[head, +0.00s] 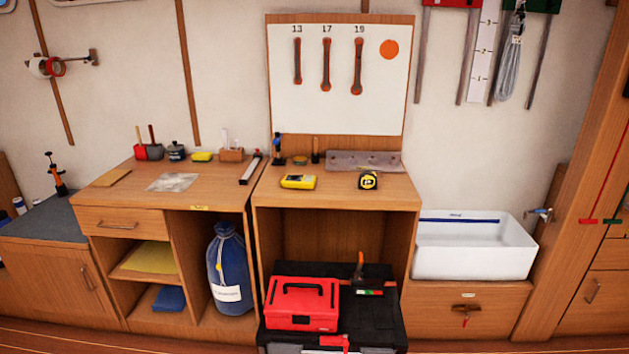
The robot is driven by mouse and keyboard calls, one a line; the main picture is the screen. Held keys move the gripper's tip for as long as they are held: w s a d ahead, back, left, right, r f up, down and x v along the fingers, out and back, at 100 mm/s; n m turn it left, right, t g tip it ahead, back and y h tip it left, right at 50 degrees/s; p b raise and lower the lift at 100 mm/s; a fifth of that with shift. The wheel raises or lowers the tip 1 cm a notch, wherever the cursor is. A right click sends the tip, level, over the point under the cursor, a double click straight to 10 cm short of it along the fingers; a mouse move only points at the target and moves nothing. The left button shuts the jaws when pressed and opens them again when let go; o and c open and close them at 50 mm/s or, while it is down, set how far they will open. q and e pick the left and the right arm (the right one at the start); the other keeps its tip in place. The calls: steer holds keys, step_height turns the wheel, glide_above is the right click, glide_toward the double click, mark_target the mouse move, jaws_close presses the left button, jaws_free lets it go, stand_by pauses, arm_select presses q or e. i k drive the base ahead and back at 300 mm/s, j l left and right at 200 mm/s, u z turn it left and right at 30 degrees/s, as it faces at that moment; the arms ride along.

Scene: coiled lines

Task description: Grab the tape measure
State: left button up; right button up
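The tape measure (368,181) is a small black and yellow case. It sits on the right wooden workbench (335,199), near its front edge and right of its middle. A yellow rectangular device (298,182) lies to its left on the same top, apart from it. A grey metal plate (364,161) with holes lies just behind it. Neither of my grippers shows in the head view.
A red toolbox (303,302) stands on a black case (382,325) below and in front of the bench. A white sink (474,246) is to the right. A white board (342,75) with hanging wrenches rises behind. The bench front around the tape measure is clear.

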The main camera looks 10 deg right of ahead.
mark_target(367, 180)
steer(key=i+l+u, duration=0.1)
steer(key=l+u, duration=0.3)
steer(key=i+l+u, duration=0.1)
steer(key=l+u, duration=1.05)
